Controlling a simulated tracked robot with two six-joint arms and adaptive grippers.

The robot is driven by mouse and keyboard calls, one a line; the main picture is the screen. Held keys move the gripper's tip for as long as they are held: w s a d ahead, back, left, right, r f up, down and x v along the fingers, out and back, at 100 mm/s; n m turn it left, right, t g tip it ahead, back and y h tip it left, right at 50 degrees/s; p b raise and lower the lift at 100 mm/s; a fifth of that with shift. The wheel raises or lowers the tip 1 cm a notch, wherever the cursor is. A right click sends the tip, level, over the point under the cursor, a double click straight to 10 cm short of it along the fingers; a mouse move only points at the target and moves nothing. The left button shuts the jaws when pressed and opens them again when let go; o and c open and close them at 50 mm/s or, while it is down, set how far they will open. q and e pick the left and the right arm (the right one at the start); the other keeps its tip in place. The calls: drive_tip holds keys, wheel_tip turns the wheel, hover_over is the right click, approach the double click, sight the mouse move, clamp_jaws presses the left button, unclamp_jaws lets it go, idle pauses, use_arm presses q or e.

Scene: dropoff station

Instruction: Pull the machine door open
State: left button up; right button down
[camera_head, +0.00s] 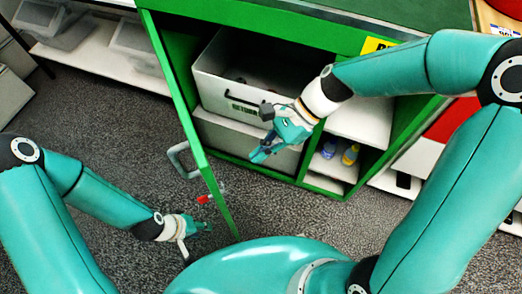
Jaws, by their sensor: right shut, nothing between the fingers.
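The green machine door (183,115) stands open, seen nearly edge-on, swung out from the left side of the green cabinet (270,22). A grey handle (180,160) sits on the door's left face. My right gripper (258,156) is shut and empty, in front of the cabinet opening and to the right of the door. My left gripper (198,240) is low, near the door's lower end; its fingers are small and I cannot tell whether they are open or shut, or whether they touch the door.
Inside the cabinet are a white bin (222,90) and a lower bin (230,135). A blue bottle (329,149) and a yellow bottle (351,153) stand on a right-hand shelf. A white shelf with clear boxes (50,20) is at the back left. Carpet is clear left of the door.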

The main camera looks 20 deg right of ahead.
drive_tip(key=s+a+f+b, duration=0.1)
drive_tip(key=a+f+b, duration=0.1)
drive_tip(key=a+f, duration=0.3)
drive_tip(key=shift+s+a, duration=0.3)
drive_tip(key=shift+a, duration=1.5)
drive_tip(key=shift+a, duration=0.15)
